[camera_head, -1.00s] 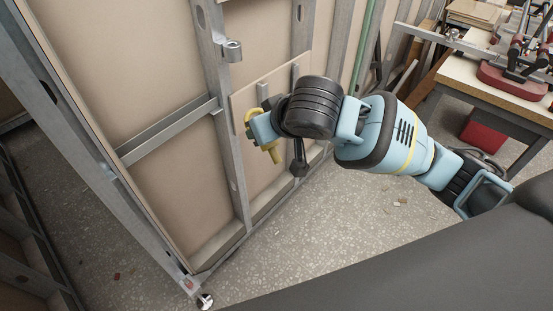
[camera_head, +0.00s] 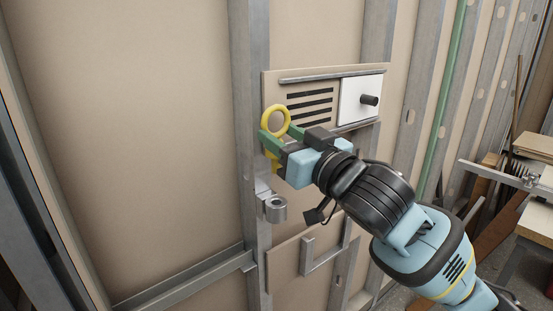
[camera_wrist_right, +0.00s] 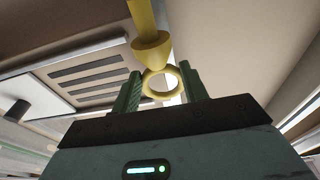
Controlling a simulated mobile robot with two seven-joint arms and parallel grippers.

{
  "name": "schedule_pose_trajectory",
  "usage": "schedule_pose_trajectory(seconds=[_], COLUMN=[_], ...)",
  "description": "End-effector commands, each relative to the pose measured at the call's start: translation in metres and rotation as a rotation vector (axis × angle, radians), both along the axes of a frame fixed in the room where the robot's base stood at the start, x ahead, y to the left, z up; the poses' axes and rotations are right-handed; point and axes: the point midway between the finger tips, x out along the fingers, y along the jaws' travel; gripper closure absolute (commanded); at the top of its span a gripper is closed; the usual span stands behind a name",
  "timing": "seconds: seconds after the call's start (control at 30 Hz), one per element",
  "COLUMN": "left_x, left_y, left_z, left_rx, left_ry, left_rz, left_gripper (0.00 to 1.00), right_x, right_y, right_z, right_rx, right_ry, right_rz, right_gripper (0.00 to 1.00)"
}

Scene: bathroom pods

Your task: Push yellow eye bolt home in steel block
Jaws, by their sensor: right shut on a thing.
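The yellow eye bolt (camera_head: 275,165) hangs with its ring up and its shank pointing down. My right gripper (camera_head: 281,139) is shut on it at the ring, with green fingers on either side. The steel block (camera_head: 275,209) is a small bracket with a round, upward-facing hole, fixed to the metal stud. The bolt is above the block, with a gap between them. In the right wrist view the ring (camera_wrist_right: 174,78) sits between the fingers and the shank (camera_wrist_right: 142,17) points away. The steel block cannot be made out there. My left gripper is out of view.
A panel with dark slots (camera_head: 310,103) and a white plate with a black knob (camera_head: 369,99) is just behind and right of my gripper. A lower board with a metal bracket (camera_head: 322,258) is below. A workbench (camera_head: 538,215) stands far right.

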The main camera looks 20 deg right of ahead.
Motion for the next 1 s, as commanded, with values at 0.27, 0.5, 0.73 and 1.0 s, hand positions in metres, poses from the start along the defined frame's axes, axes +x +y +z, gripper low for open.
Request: schedule_pose_trajectory(seconds=[0.27,0.5,0.73,1.0], left_x=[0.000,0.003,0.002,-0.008], left_y=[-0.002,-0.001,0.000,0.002], left_z=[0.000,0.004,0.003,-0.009], left_rx=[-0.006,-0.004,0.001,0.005], left_ry=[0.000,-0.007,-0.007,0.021], left_rz=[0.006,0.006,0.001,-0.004], left_gripper=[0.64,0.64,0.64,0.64], right_x=[-0.001,-0.001,-0.001,0.000], right_y=[-0.001,-0.001,-0.001,-0.001], right_z=[0.004,0.005,-0.008,-0.033], right_rx=[0.004,0.004,0.004,0.003], right_ry=[-0.009,-0.008,-0.002,0.000], right_rz=[-0.002,-0.003,-0.003,-0.003], right_gripper=[0.83,0.83,0.83,0.83])
